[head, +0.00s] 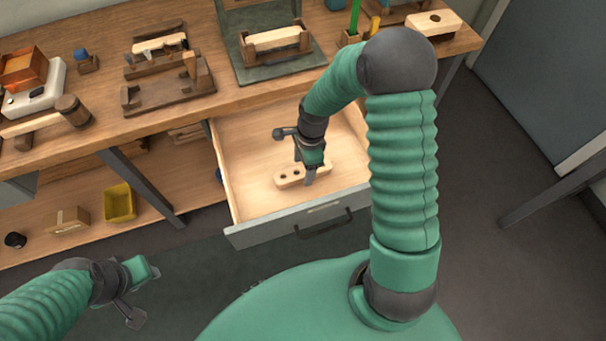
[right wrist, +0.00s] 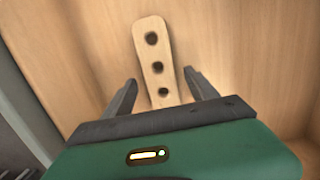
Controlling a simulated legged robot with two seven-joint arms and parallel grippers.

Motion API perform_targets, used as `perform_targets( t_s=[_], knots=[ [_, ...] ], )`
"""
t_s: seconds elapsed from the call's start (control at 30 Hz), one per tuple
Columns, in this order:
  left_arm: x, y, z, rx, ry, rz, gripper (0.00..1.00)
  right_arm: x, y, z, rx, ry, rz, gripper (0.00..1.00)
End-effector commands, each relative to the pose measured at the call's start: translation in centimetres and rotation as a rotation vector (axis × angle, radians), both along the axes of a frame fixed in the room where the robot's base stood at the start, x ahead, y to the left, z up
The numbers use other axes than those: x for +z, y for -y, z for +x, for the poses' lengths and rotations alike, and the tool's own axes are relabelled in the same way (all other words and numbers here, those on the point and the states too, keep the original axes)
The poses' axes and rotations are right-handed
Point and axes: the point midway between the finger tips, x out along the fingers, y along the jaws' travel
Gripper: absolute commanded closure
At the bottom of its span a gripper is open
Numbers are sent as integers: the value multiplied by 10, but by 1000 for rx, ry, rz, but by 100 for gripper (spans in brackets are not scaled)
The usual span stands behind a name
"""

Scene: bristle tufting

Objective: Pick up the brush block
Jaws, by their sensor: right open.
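The brush block (head: 289,177) is a pale wooden bar with a row of dark holes, lying in the open drawer. In the right wrist view the block (right wrist: 154,50) shows three holes and rounded ends. My right gripper (head: 312,172) is open above the drawer floor at the block. In the right wrist view its fingers (right wrist: 161,88) stand apart on either side of the block's near end, with gaps to both sides. My left gripper (head: 143,287) hangs over the floor at lower left, away from the drawer; I cannot tell its jaw state.
The drawer (head: 245,195) has raised walls around the block and a grey front with a handle. The bench top (head: 105,50) above holds wooden fixtures and another pale block (head: 433,23). A yellow bin (head: 120,203) stands on the lower shelf.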

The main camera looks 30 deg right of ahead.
Motion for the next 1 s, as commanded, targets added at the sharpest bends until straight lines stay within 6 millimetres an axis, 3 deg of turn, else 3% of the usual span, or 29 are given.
perform_targets(
  t_s=[0.07, 0.27, 0.77, 1.0],
  knots=[
    [-4, 0, 0, 0, 0, 0, 64, -11, 0, 0, 1, 0, 2, 33],
    [-3, 0, 0, 0, 0, 0, 64, -10, 2, 0, 0, 1, 4, 34],
    [-3, 0, 0, 0, 0, 0, 64, -9, 1, 0, 1, 1, 2, 100],
    [-2, 0, 0, 0, 0, 0, 64, -9, 1, 0, 0, 1, 3, 100]
  ],
)
